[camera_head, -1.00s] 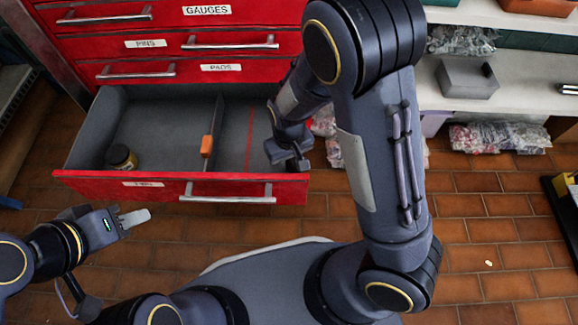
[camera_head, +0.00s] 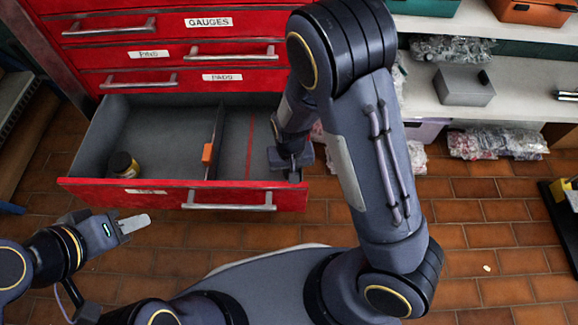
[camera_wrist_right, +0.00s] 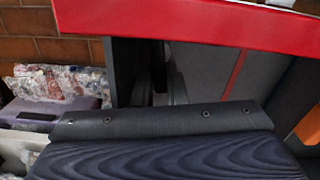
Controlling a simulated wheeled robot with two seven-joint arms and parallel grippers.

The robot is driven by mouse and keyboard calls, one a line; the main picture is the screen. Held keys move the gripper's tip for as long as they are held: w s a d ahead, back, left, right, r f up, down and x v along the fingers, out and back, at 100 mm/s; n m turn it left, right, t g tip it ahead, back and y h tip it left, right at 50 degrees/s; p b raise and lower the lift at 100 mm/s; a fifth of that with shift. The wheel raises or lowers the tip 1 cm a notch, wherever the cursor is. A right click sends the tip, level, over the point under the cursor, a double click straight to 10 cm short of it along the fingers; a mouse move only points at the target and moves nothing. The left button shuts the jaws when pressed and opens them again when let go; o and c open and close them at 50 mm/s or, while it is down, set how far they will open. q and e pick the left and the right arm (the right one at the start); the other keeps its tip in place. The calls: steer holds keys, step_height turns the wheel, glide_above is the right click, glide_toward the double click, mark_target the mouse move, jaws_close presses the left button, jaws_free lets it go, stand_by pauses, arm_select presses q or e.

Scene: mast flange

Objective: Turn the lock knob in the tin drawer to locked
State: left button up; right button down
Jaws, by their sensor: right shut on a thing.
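The open tin drawer (camera_head: 165,130) is grey inside with a red front. My right gripper (camera_head: 294,173) is lowered into its right end, close to the front, and is shut on a small dark thing, seemingly the lock knob. The knob is mostly hidden by the gripper, so its setting cannot be read. In the right wrist view, dark parts of the gripper (camera_wrist_right: 160,88) show below the red drawer front (camera_wrist_right: 180,24). My left gripper (camera_head: 134,223) is empty in front of the drawer's left part; its pale fingers overlap in view.
A dark jar (camera_head: 123,165) stands in the drawer's left part. An orange piece (camera_head: 207,153) sits on the drawer's divider (camera_head: 215,130). Shelves (camera_head: 530,85) with a grey box (camera_head: 463,85) and bagged parts (camera_head: 497,143) are at right. The floor before the drawer is clear.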

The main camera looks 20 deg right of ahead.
steer(key=shift+d+r+m, duration=0.1)
steer(key=shift+r+m, duration=0.1)
steer(key=shift+m, duration=0.4)
steer(key=shift+f, duration=0.2)
arm_select(q)
steer(key=shift+r, duration=0.55)
arm_select(e)
steer(key=c, duration=1.7)
jaws_free()
